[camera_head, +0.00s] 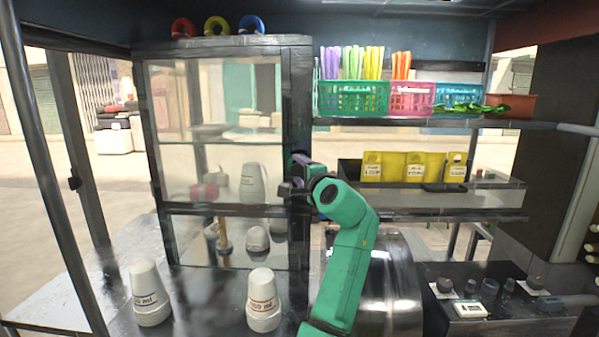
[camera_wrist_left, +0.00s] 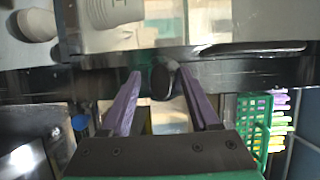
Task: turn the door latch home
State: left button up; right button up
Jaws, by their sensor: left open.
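The glass-fronted cabinet has a dark-framed door (camera_head: 228,211), which looks shut in the head view. My left gripper (camera_head: 292,187) is at the right edge of this door, about mid-height. In the left wrist view, the door latch (camera_wrist_left: 161,82) is a dark rounded piece on the dark frame. The purple fingers of my left gripper (camera_wrist_left: 159,74) are open, one on each side of the latch, with gaps showing. In the head view the gripper hides the latch, so I cannot tell its angle there. My right gripper is not in view.
Stacks of white cups (camera_head: 149,294) stand on the counter before the cabinet. A shiny metal drum (camera_head: 392,285) is right of my arm. Green (camera_head: 352,99), pink and blue baskets fill the upper right shelf. Colored rolls (camera_head: 217,26) sit atop the cabinet.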

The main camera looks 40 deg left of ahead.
pick_arm(q)
jog(key=shift+s+d+f, duration=0.1)
jog(key=shift+s+d, duration=0.05)
jog(key=shift+d, duration=0.15)
jog(key=b+v, duration=0.5)
jog(key=v, duration=0.9)
